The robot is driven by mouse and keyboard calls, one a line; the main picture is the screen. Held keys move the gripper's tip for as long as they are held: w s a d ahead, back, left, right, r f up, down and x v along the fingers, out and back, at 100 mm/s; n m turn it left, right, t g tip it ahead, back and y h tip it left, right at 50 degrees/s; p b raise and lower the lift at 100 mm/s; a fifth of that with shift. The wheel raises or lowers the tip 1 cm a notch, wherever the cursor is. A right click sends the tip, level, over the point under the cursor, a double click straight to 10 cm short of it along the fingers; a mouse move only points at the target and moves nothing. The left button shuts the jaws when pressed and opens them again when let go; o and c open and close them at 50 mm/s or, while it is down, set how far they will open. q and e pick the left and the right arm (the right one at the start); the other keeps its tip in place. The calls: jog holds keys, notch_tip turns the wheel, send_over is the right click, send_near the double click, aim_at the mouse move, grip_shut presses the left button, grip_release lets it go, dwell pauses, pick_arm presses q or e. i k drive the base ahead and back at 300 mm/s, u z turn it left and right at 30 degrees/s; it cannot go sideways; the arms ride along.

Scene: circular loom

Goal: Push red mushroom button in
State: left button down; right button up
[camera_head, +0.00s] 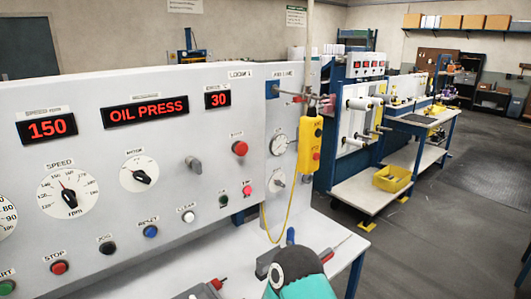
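A red mushroom button (240,148) sticks out from the right part of the light grey control panel (110,170), under a small label. It sits right of a grey selector knob (194,165) and below the red "30" display (218,99). Nothing covers or touches it. I cannot tell from this view whether it is pressed in. Neither of my grippers shows clearly. A teal rounded part with a dark round end is at the bottom edge, well below the button; I cannot tell what it is.
A smaller red stop button (60,268) is at the lower left. Tools lie on the ledge below. Space in front of the mushroom button is clear.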

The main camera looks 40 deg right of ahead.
aim_at(241, 148)
jog(key=z, duration=0.15)
jog(key=k, duration=1.1)
jog(key=z, duration=1.05)
jog(key=i, duration=1)
